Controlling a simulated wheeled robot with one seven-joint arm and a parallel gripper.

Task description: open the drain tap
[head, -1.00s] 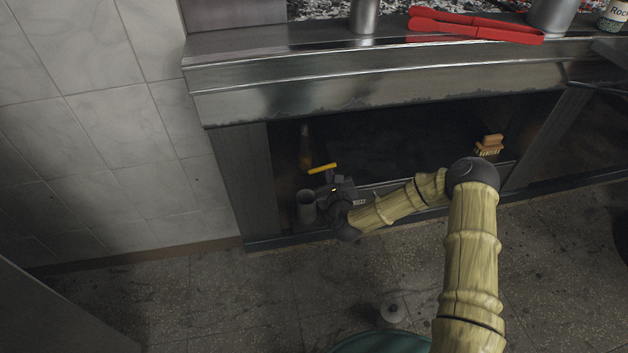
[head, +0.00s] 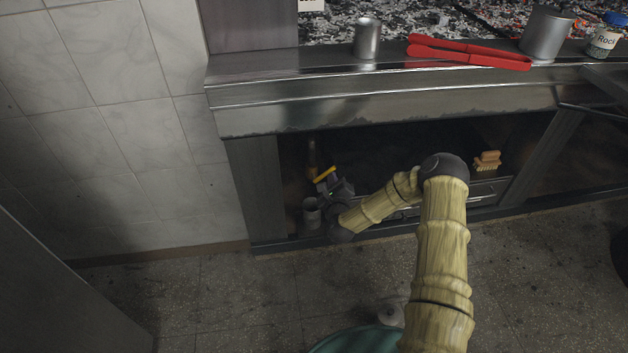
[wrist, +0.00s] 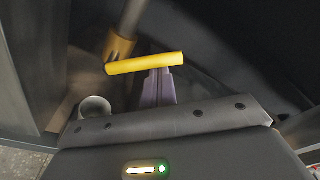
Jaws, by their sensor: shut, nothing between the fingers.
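The drain tap has a yellow lever (head: 325,174), low in the dark opening under the grill at the left. In the wrist view the lever (wrist: 140,64) lies crosswise to a grey pipe that ends in a brass body (wrist: 120,46). My gripper (wrist: 161,72) is shut and empty. Its purple fingertips are at the near side of the lever, towards its right end; whether they touch cannot be told. In the head view my gripper (head: 339,185) is just right of the lever, and the brass body shows dimly behind it.
A grey cup (head: 311,214) stands below the tap, left of my gripper; it also shows in the wrist view (wrist: 95,107). A wooden brush (head: 487,161) lies further right. The steel counter edge (head: 400,95) overhangs the opening. Red tongs (head: 468,52) lie on top.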

